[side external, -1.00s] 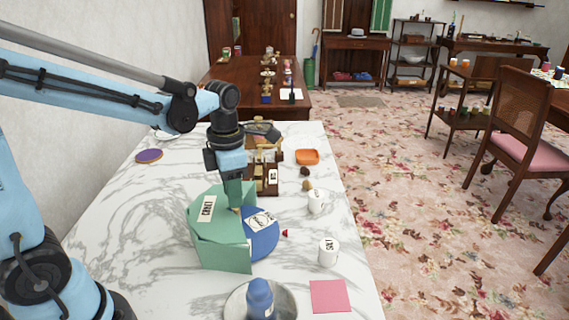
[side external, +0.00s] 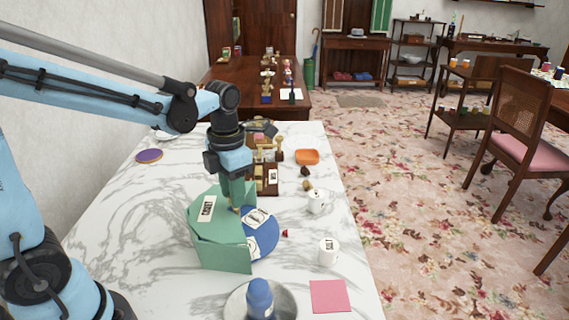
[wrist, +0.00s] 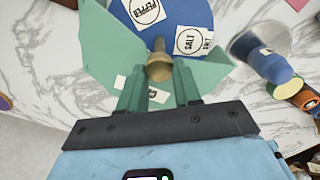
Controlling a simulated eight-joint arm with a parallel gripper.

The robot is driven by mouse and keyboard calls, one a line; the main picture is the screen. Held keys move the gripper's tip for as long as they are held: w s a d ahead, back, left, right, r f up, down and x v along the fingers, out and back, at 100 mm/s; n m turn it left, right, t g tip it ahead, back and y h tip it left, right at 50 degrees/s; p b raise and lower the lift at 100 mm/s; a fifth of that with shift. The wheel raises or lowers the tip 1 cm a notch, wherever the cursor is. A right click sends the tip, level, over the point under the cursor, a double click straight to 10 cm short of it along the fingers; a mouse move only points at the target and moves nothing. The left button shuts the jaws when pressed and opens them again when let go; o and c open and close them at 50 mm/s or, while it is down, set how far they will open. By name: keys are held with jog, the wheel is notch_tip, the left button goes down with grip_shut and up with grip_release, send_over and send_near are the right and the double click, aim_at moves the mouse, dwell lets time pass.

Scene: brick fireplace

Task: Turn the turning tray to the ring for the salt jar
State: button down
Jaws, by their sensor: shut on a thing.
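The turning tray is a blue disc (side external: 267,229) partly covered by a green housing (side external: 222,256). In the wrist view the blue tray (wrist: 200,14) shows a PEPPER ring label and a SALT ring label, with another SALT tag at the housing's edge. My gripper (side external: 238,207) reaches down at the housing's open side. In the wrist view its green fingers (wrist: 158,72) are shut on a brass-coloured knob (wrist: 159,66) at the tray. The salt jar (side external: 328,252), white and labelled SALT, stands upright on the marble table, right of the tray and apart from it.
A rounded white jar (side external: 316,203) stands behind the salt jar. A pink square (side external: 330,296) lies at front right. A wooden rack (side external: 266,182) and an orange dish (side external: 307,157) are behind.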

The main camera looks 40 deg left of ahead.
jog(key=c, duration=0.8)
grip_release()
jog(key=shift+r, duration=0.1)
notch_tip(320, 180, up, 12)
jog(key=shift+f, duration=0.1)
